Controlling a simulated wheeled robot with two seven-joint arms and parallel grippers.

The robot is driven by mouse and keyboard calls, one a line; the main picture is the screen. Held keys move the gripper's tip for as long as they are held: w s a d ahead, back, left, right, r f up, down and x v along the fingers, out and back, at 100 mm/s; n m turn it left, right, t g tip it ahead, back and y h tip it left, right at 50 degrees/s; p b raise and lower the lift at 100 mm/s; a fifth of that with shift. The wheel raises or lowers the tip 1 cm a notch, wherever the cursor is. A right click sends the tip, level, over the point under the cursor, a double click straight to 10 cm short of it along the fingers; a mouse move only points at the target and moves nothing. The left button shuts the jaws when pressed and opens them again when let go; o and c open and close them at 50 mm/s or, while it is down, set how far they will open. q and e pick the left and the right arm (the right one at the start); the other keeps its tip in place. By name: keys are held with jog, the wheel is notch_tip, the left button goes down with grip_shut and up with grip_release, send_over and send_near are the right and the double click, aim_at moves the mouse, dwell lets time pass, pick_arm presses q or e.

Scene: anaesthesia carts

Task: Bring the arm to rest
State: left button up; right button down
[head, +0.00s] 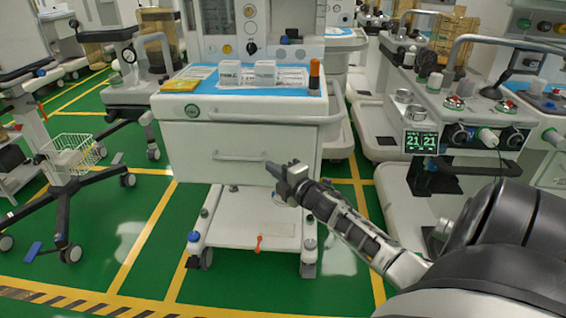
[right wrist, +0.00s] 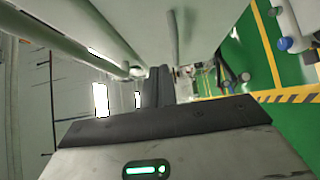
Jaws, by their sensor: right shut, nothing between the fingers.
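My right gripper (head: 283,172) is shut and empty. In the head view it is in front of the white anaesthesia cart (head: 190,155), near the right end of the lower drawer handle (head: 238,156). I cannot tell whether it touches the drawer front. In the right wrist view my right gripper (right wrist: 158,72) shows its dark fingers together, with a pale cart surface and a handle bar close by. Both drawers of the cart look closed. My left gripper is not in view.
The cart's blue top (head: 200,84) holds two white boxes (head: 264,72) and an orange-capped bottle (head: 314,74). Another machine with green displays (head: 421,141) stands on the right. A stand with a wire basket (head: 70,152) is on the left.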

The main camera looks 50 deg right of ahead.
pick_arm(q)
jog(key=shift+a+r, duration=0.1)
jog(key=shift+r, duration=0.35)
pick_arm(e)
jog(key=shift+s+a, duration=0.2)
jog(key=shift+s, duration=1.45)
